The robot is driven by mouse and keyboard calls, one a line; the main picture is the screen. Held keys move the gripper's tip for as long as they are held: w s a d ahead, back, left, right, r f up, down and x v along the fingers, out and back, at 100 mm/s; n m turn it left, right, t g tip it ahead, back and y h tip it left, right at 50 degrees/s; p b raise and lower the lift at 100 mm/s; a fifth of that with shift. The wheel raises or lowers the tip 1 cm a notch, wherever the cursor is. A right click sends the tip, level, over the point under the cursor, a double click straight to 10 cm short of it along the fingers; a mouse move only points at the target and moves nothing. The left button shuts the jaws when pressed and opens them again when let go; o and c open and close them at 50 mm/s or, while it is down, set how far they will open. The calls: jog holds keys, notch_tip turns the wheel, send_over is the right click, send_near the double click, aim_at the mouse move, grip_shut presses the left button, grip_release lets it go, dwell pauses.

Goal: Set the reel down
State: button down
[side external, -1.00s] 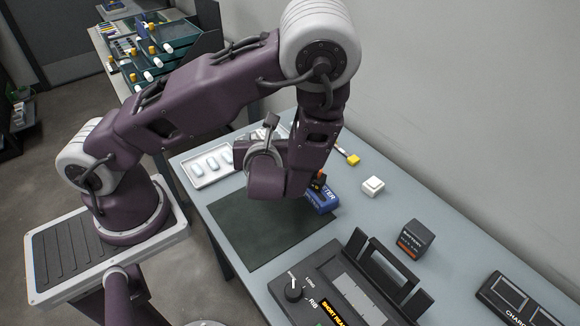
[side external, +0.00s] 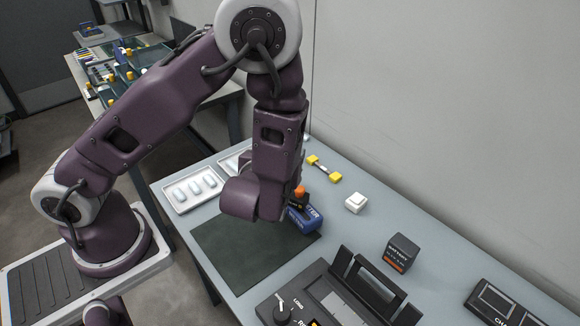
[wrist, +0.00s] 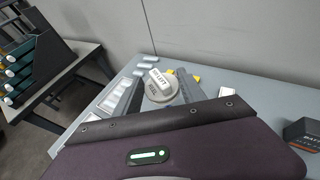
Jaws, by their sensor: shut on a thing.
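The gap between the reel and the table is not clear in this view. In the side external view my wrist hides the fingers and the reel, over the bench (side external: 220,300) near the back edge of the dark mat (side external: 245,262).
A blue case (side external: 303,219) with an orange-topped item stands close to my wrist. A yellow-ended bar (side external: 323,168), a white box (side external: 355,203) and a dark box (side external: 400,253) lie along the wall side. A white tray (side external: 175,207) sits left; the mat looks clear.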

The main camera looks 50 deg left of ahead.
jog(key=s+d+f+n+g+y, duration=0.2)
jog(key=s+f+n, duration=0.1)
jog(key=s+f, duration=0.25)
jog(key=n+g+y, duration=0.3)
jog(key=g, duration=0.1)
send_over(246, 262)
notch_tip(246, 262, down, 5)
jog(key=shift+d+f, duration=0.1)
jog(key=shift+f, duration=3.15)
jog(key=shift+f, duration=0.6)
